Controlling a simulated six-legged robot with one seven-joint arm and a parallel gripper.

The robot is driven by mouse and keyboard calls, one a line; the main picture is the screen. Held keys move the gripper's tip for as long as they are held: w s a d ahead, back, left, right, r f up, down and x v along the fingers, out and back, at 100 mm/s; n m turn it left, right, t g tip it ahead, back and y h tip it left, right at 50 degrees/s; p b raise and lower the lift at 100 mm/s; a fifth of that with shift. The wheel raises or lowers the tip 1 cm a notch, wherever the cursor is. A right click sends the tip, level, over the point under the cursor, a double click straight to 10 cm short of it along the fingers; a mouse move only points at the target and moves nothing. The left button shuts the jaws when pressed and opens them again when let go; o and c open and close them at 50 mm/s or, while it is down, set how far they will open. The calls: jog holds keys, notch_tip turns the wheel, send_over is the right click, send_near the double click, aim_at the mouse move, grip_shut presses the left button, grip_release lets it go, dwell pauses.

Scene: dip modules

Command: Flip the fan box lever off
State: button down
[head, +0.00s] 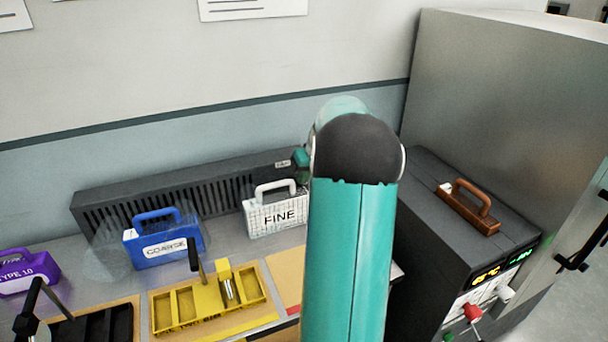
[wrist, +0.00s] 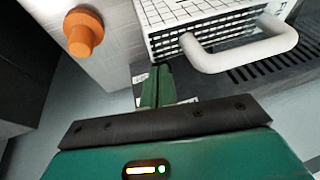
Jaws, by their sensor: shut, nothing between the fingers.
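The fan box (head: 170,195) appears to be the long dark slotted unit along the wall. Its slots also show at the right of the wrist view (wrist: 262,68). A small white label (head: 282,164) sits at its right end. My gripper (head: 298,163) is partly hidden behind my arm, close to that end. In the wrist view my gripper (wrist: 157,72) is shut and empty, with its fingers in front of a dark surface with white label patches. I cannot clearly make out the lever. An orange knob (wrist: 84,32) stands on a pale surface left of the fingers; whether it is the lever I cannot tell.
The white FINE module (head: 277,216) stands close to my gripper; its handle (wrist: 240,45) is right of the fingers in the wrist view. A blue COARSE module (head: 163,240) and yellow tray (head: 174,325) are left. A dark machine (head: 440,235) stands at right.

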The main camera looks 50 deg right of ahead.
jog(key=shift+r, duration=0.1)
jog(key=shift+r, duration=0.7)
